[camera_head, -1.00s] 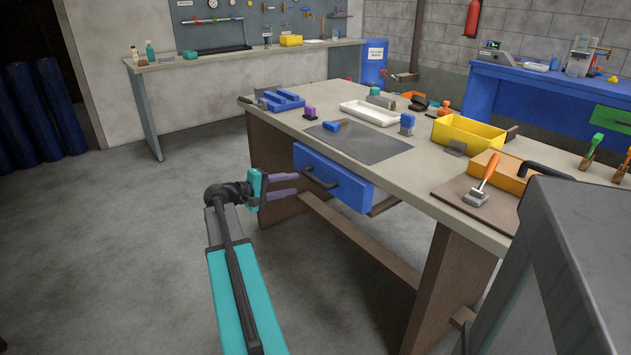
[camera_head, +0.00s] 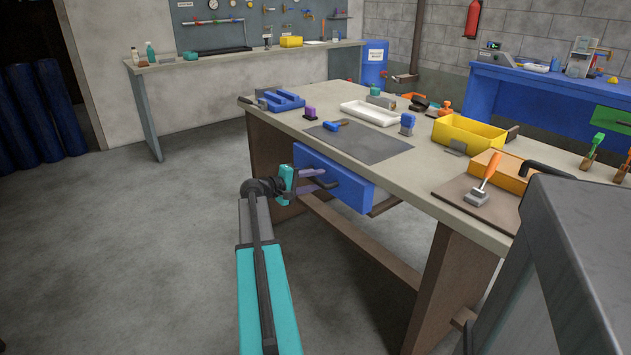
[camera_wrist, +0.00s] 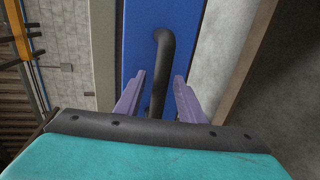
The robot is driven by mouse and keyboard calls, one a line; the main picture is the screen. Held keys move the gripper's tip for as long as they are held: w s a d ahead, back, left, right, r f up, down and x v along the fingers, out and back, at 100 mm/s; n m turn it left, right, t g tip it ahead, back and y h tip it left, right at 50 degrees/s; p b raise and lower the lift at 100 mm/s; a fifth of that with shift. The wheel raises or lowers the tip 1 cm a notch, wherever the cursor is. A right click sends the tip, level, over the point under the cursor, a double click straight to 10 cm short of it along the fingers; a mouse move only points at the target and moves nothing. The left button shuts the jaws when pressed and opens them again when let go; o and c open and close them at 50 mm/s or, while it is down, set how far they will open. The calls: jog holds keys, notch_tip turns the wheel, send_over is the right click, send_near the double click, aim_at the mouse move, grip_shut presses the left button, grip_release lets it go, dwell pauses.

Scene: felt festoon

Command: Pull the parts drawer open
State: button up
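The workbench top (camera_head: 420,178) overhangs the drawer and carries a yellow bin (camera_head: 468,137), a white tray (camera_head: 370,113) and several tools. A brown leg (camera_head: 438,275) and a lower crossbar (camera_head: 350,237) are below. The floor (camera_head: 150,250) to the left is clear.

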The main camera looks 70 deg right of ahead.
jog(key=shift+c, duration=0.5)
grip_shut()
jog(key=shift+d, duration=0.1)
jog(key=shift+s, duration=0.1)
